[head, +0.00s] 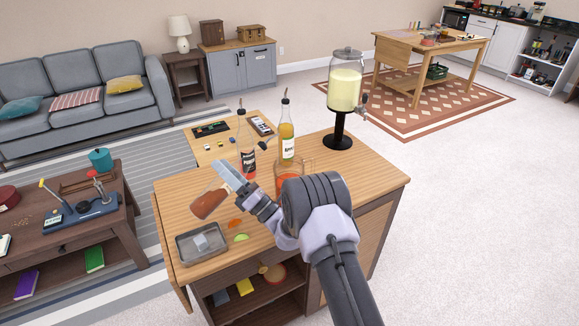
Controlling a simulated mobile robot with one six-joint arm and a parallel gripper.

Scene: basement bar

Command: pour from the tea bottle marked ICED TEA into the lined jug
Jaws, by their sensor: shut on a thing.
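My gripper (236,180) is shut on a tilted bottle of red-brown liquid (209,204), over the left part of the wooden bar cart top. No label shows on this bottle, so I cannot read whether it is marked ICED TEA. A clear glass vessel with orange-red content (283,178) stands to the right, partly hidden behind my arm. It may be the lined jug, but no lines can be made out. The held bottle is apart from it, to its left. I see no stream of liquid.
A dark-labelled bottle (246,161) and a yellow bottle (287,143) with pourers stand behind my gripper. A drink dispenser (345,88) stands on a black stand at the back right. A metal tray (182,254), orange piece (235,223) and lime piece (241,237) lie in front.

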